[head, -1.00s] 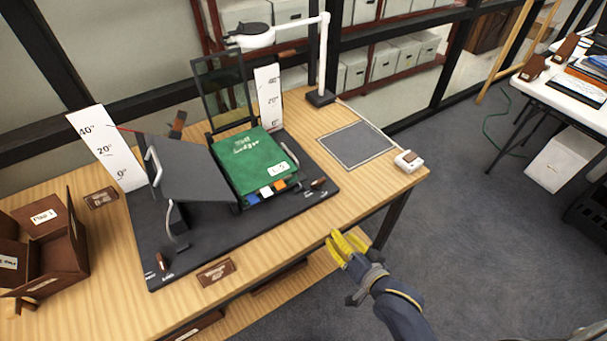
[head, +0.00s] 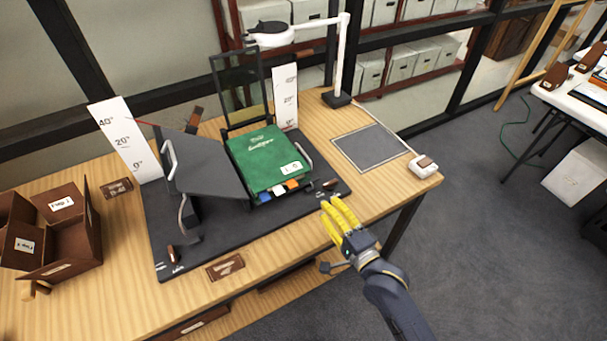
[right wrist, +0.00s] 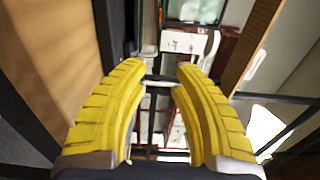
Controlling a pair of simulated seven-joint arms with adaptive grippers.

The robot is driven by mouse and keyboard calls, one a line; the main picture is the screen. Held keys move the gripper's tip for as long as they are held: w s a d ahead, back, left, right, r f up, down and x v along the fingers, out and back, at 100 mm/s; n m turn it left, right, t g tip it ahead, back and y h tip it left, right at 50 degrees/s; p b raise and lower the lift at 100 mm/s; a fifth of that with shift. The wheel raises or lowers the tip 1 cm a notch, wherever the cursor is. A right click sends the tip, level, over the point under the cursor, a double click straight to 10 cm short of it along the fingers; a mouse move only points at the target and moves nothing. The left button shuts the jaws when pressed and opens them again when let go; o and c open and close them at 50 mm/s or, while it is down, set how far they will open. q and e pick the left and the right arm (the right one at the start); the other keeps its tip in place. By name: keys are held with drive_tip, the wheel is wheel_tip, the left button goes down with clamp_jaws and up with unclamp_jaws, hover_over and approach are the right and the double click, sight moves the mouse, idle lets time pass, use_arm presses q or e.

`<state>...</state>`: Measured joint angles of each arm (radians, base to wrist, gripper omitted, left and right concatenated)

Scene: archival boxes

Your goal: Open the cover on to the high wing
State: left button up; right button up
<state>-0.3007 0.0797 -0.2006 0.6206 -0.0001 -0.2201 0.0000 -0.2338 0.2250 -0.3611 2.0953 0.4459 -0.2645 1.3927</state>
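A green ledger (head: 262,160) lies closed in the cradle (head: 235,225), with a white label on its cover and coloured tabs along its front edge. A grey wing panel (head: 207,165) on its left is tilted up, with a pale handle at its left edge. A dark framed clear panel (head: 238,90) stands upright behind the ledger. My right gripper (head: 338,213) is in front of the table edge, right of the cradle and apart from the ledger. In the right wrist view its yellow fingers (right wrist: 160,85) are spread with nothing between them. My left gripper is out of view.
Angle scale boards stand at the left (head: 124,138) and behind the ledger (head: 285,95). A white lamp (head: 338,65) rises at the back. A brown box (head: 60,255) is at the left. A grey mat (head: 368,148) and a small white device (head: 424,167) lie to the right.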

sight(303, 174)
drive_tip(key=x, duration=1.4)
clamp_jaws()
